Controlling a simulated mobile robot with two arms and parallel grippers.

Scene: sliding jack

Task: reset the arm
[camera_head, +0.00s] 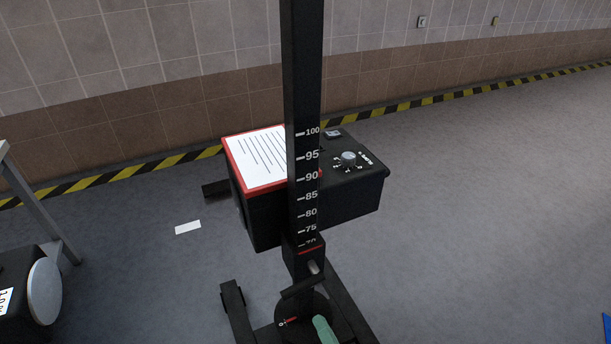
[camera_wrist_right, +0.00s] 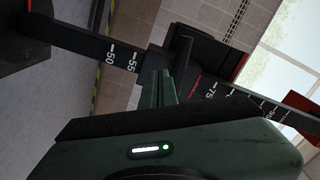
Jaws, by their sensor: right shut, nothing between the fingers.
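The sliding jack's black post (camera_head: 304,100) stands upright in the middle of the head view, with a white scale. Its dark sliding block (camera_head: 302,262) covers the post just below the 70 mark and carries a red line and a protruding dark handle (camera_head: 300,288). In the right wrist view the post (camera_wrist_right: 90,45) runs diagonally, and the handle (camera_wrist_right: 184,60) stands beside my fingers. My right gripper (camera_head: 322,325) is green, low by the post's base, below the handle. It also shows in the wrist view (camera_wrist_right: 156,88), shut and empty. Contact with the handle is unclear. My left gripper is out of view.
Behind the post is a black box (camera_head: 350,210) with a knob (camera_head: 348,158) and a white lined sheet (camera_head: 258,158). A table leg (camera_head: 35,205) and dark equipment (camera_head: 20,290) stand at left. Open floor (camera_head: 490,190) lies to the right.

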